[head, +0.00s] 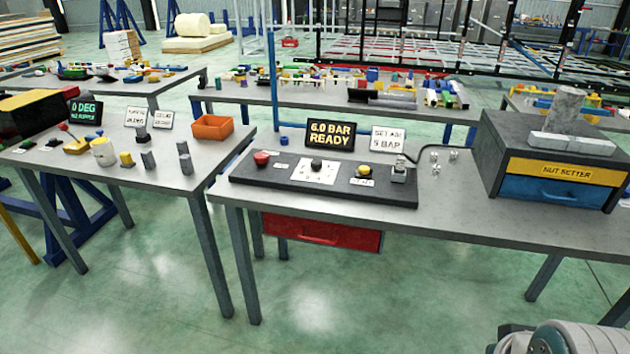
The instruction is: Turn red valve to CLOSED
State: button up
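A dark control panel (325,187) lies on the grey table in the middle. A red knob or button (261,158) sits at its left end; I cannot tell whether this is the red valve or which way it is set. A white dial plate with a black knob (316,164) is beside it, then a yellow knob (363,171). A grey fitting (399,169) stands at the right end. A display (331,135) reads "6.0 BAR READY". My gripper is not in view; a grey rounded part, probably of my arm, shows at the bottom right.
A box labelled "NUT SETTER" (567,170) stands on the right of this table. A red drawer (322,234) hangs under it. The left table (150,180) holds an orange bin (212,127) and small parts. The green floor (300,300) in front is clear.

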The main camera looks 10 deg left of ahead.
aim_at(261, 159)
jog(key=i+j, duration=0.4)
jog(key=j, duration=0.15)
jog(key=i+j, duration=0.35)
jog(key=j, duration=0.2)
jog(key=i+j, duration=0.4)
jog(key=j, duration=0.15)
jog(key=i+j, duration=0.4)
jog(key=j, duration=0.15)
jog(key=j+u, duration=0.05)
